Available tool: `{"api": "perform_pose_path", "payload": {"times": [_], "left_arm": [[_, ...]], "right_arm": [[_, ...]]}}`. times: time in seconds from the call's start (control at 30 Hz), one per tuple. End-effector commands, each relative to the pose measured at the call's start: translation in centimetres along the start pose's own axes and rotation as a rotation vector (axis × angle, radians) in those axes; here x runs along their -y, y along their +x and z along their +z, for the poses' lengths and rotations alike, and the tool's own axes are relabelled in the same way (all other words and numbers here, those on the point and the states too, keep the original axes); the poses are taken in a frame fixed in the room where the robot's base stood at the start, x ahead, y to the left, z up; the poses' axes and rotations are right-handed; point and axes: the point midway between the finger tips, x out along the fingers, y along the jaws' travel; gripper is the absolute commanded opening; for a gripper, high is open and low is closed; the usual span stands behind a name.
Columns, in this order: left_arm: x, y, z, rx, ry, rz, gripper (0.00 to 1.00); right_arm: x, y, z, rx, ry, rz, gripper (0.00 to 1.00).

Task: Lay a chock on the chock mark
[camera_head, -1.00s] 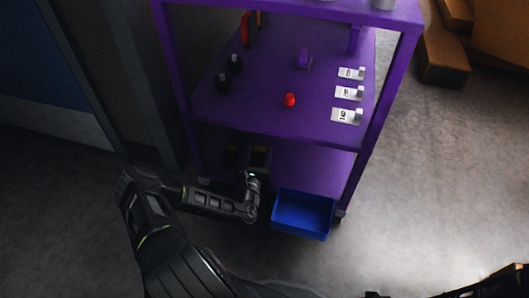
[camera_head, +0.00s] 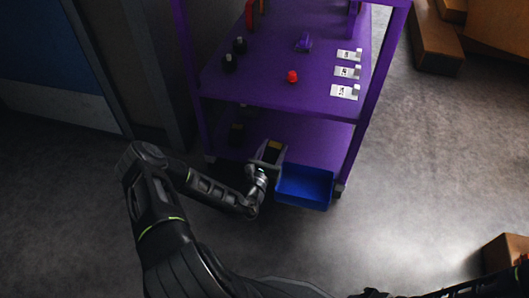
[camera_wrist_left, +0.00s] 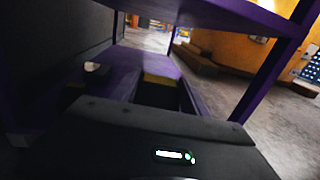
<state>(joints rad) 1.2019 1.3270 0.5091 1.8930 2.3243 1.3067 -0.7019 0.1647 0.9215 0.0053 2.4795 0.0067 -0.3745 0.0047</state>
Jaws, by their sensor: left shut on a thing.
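My left gripper (camera_head: 270,151) is at the front edge of the purple cart's lower shelf, left of the blue bin. It is shut on a dark chock with a yellow patch (camera_head: 274,146). In the left wrist view the dark chock (camera_wrist_left: 157,92) with its yellow top shows between the fingers, partly hidden by the gripper body. Another dark block (camera_head: 237,131), perhaps a second chock, stands farther left on the lower shelf. I cannot make out a chock mark in either view. My right gripper is not in view.
The purple cart (camera_head: 280,97) carries black knobs, a red button and white numbered tags on its upper shelf. A blue bin (camera_head: 304,187) is at its lower front. Brown boxes (camera_head: 434,45) stand at the back right.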

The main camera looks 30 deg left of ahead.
Motion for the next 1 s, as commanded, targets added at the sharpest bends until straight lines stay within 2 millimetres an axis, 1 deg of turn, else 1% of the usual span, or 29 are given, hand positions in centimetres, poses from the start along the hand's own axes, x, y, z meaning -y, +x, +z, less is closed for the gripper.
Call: {"api": "perform_pose_path", "payload": {"times": [0.03, 0.17, 0.27, 0.37, 0.4, 0.47, 0.5, 0.57, 0.6, 0.7, 0.8, 0.83, 0.9, 1.0], "left_arm": [[0.6, 0.3, 1.3, 0.007, 0.005, -0.027, 0.00], [2.3, 0.7, 4.2, 0.007, 0.004, -0.097, 0.00], [3.9, 0.9, 7.2, 0.008, 0.005, -0.160, 0.00], [6.1, 0.9, 11.2, 0.010, 0.009, -0.237, 0.00], [7.2, 0.8, 13.1, 0.011, 0.009, -0.270, 0.00], [9.0, 0.5, 16.2, 0.012, 0.009, -0.322, 0.00], [10.0, 0.1, 18.2, 0.011, 0.009, -0.352, 0.00], [11.6, -0.4, 21.1, 0.010, 0.009, -0.394, 0.00], [12.5, -0.7, 22.8, 0.008, 0.009, -0.416, 0.00], [14.4, -1.4, 26.6, 0.006, 0.008, -0.460, 0.00], [15.7, -1.9, 29.4, 0.004, 0.007, -0.488, 0.00], [16.1, -2.0, 30.0, 0.002, 0.006, -0.495, 0.00], [16.7, -2.2, 31.2, 0.001, 0.004, -0.507, 0.00], [17.3, -2.4, 32.0, -0.001, 0.001, -0.518, 0.00]], "right_arm": [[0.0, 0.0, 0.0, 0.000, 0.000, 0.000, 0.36], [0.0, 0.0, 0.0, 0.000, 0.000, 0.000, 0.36], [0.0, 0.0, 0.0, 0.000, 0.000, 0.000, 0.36], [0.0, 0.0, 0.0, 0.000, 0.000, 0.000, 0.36], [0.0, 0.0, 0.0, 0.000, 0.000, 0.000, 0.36], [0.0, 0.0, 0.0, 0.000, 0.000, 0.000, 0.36], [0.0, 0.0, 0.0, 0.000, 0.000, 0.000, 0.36], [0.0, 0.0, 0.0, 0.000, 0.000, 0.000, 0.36], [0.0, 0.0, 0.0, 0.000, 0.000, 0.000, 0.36], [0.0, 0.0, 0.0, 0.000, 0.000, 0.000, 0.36], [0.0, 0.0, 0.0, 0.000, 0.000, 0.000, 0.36], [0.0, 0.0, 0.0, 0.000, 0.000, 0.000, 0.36], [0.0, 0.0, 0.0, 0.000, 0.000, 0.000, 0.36], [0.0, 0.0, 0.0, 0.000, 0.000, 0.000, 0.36]]}}
